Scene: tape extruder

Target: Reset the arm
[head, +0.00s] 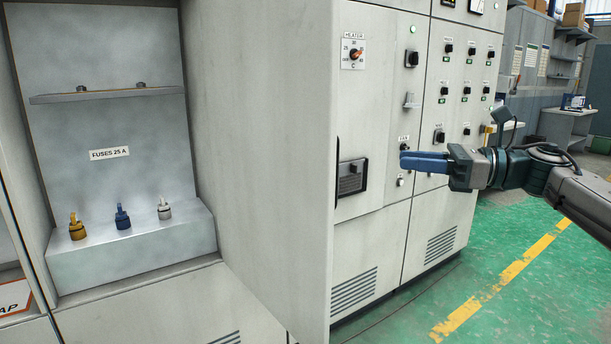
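My gripper (425,161) is at the right of the head view, with its blue fingers pointing left toward the grey cabinet front. The fingers appear side by side, and the gap between them cannot be made out. No held object shows. My arm (540,172) reaches in from the right edge. The fingertips overlap the panel area just below a small knob labelled FAN (404,141). Whether they touch the panel cannot be told.
An open cabinet door (262,150) stands between the fuse compartment and the control panel. A yellow, a blue (122,217) and a white fuse stand on a ledge (150,248). A heater dial (354,55) is on the panel. Green floor (500,250) is clear at right.

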